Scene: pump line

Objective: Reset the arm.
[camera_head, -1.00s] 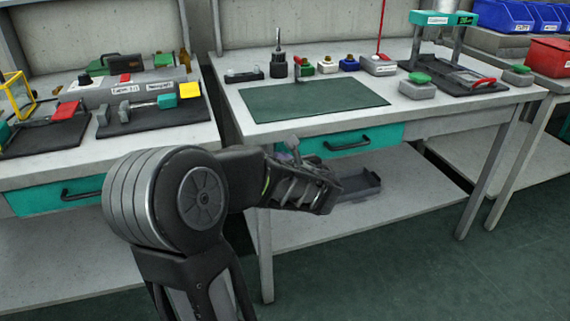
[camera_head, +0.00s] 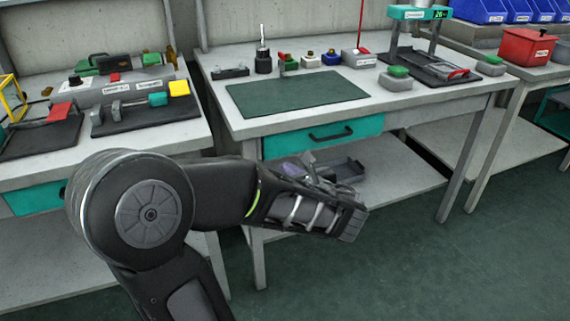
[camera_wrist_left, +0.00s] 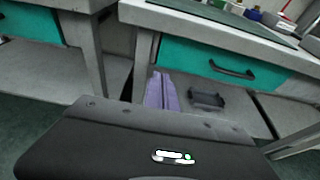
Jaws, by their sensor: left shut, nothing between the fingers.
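My left arm comes in from the lower left in the head view. Its gripper (camera_head: 345,218) points right and a little down, in front of the workbench's teal drawer and lower shelf. It is shut with nothing held, and its fingertips are hard to make out. In the left wrist view the dark gripper housing (camera_wrist_left: 150,145) fills the lower part, with a purple piece (camera_wrist_left: 161,92) rising past it. My right gripper is in neither view.
The workbench (camera_head: 215,92) carries a green mat (camera_head: 295,93), small parts, and a press-like stand (camera_head: 418,13). Its drawer (camera_head: 285,142) is shut. A black tray (camera_head: 345,171) lies on the lower shelf (camera_head: 400,185). A second bench (camera_head: 190,140) stands left. Floor (camera_head: 400,270) is clear at lower right.

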